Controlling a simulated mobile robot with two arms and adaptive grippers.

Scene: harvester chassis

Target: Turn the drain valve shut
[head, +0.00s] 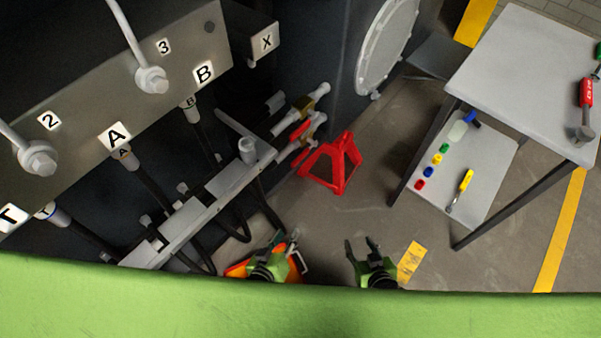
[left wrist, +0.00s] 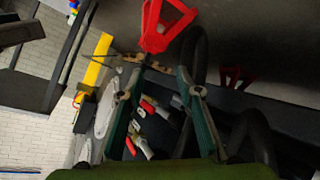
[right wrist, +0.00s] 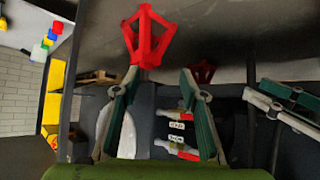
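A cluster of pipe valves with red handles (head: 300,130) sits on the dark chassis wall, above and left of the red stand in the head view. Red-handled valves also show between my fingers in the left wrist view (left wrist: 149,104) and, with small white labels, in the right wrist view (right wrist: 180,147). I cannot read which one is the drain valve. My left gripper (head: 284,243) is open and empty, low in front of an orange object. My right gripper (head: 362,246) is open and empty over the floor. Both are apart from the valves.
A red stand (head: 333,163) is on the floor near the valves. A hose rail (head: 190,215) with black hoses lies left of my left gripper. A grey table (head: 520,80) with a lower shelf (head: 483,190) holding tools stands right.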

